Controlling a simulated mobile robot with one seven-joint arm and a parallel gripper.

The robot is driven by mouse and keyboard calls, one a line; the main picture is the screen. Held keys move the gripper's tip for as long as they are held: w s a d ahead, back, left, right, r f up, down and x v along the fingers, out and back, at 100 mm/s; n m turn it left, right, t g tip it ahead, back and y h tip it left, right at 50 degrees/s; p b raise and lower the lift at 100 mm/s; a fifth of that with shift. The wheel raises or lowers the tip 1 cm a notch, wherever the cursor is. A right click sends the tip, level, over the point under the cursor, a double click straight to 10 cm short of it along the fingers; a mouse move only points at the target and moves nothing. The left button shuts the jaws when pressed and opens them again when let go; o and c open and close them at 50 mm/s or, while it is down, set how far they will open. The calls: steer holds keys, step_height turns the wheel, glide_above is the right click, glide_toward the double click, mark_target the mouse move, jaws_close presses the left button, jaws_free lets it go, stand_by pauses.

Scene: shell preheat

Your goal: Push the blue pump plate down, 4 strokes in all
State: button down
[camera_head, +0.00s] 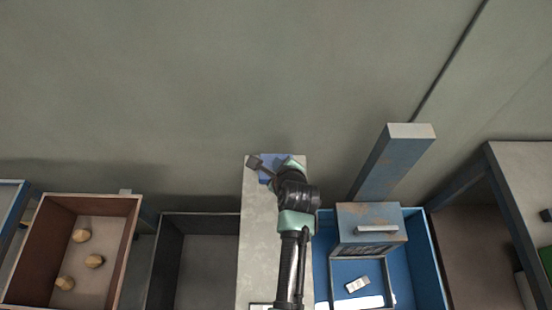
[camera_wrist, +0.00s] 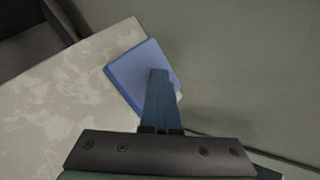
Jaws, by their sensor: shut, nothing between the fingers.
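The blue pump plate (camera_wrist: 126,68) is a flat blue square at the far end of the pale grey bench top; in the head view the plate (camera_head: 266,178) is partly hidden by my arm. My gripper (camera_wrist: 159,76) is shut with nothing between its fingers. In the wrist view its fingertips overlap the plate near the plate's middle. I cannot tell whether they touch the plate or hover just above it. In the head view my wrist hides the fingertips.
A brown bin (camera_head: 128,240) with several tan lumps stands at the left, with an empty dark bin (camera_head: 160,255) beside it. A blue bin (camera_head: 428,262) stands right of the narrow bench (camera_head: 255,235), with a blue post (camera_head: 393,165) and a handled box (camera_head: 350,222). A table (camera_head: 520,165) is far right.

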steer(key=shift+r+p, duration=1.95)
steer(key=shift+p, duration=0.25)
steer(key=shift+r, duration=0.1)
step_height(320, 180, up, 5)
steer(key=p, duration=0.5)
stand_by(1.2)
step_height(320, 180, up, 4)
steer(key=p, duration=0.6)
steer(key=shift+f, duration=0.25)
step_height(320, 180, down, 9)
steer(key=b, duration=0.8)
steer(key=shift+r, duration=0.2)
stand_by(1.3)
